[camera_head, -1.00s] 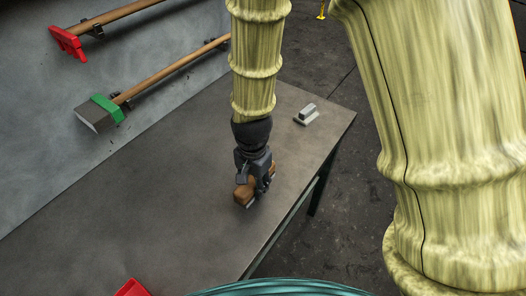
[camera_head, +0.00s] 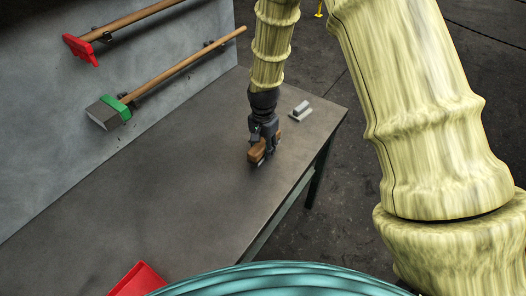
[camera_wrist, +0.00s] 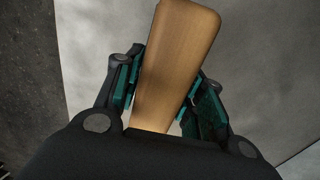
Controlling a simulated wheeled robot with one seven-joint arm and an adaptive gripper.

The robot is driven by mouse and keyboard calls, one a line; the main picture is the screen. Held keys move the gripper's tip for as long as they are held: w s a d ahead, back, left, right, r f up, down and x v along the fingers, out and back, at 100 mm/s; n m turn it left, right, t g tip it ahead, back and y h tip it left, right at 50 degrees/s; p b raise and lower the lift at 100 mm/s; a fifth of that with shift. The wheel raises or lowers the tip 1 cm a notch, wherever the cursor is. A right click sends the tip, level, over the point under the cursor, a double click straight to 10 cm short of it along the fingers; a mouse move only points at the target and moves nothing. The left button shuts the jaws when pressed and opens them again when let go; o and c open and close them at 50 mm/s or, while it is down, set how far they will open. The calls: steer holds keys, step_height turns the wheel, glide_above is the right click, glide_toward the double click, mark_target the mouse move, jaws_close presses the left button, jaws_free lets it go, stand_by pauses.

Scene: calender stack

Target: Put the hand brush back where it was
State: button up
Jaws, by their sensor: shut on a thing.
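The hand brush (camera_head: 257,154) has a brown wooden body and is held in my gripper (camera_head: 264,140) over the grey table, towards its right edge. In the wrist view the wooden body (camera_wrist: 174,62) stands between the two green-padded fingers of my gripper (camera_wrist: 165,98), which are closed on its sides. Its bristles are mostly hidden, with only a thin pale strip showing low down in the head view. I cannot tell whether the brush touches the table.
The grey table (camera_head: 170,190) is largely bare. A small grey block-shaped object (camera_head: 300,111) lies beyond the brush near the far right edge. A red object (camera_head: 138,280) is at the near edge. Two long-handled tools, one green-headed (camera_head: 110,112) and one red-headed (camera_head: 80,48), hang on the grey panel.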

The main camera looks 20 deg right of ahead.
mark_target(263, 140)
steer(key=shift+w+f+p, duration=0.2)
steer(key=shift+f+p, duration=0.05)
steer(key=shift+f, duration=0.25)
steer(key=shift+w+f+p, duration=0.15)
steer(key=shift+f+p, duration=0.05)
steer(key=shift+f, duration=0.25)
steer(key=shift+s+f+p, duration=0.2)
steer(key=shift+f+p, duration=0.1)
steer(key=shift+f, duration=0.4)
steer(key=shift+f, duration=0.15)
steer(key=o, duration=1.3)
steer(key=shift+r+b, duration=2.1)
steer(key=shift+r, duration=4.1)
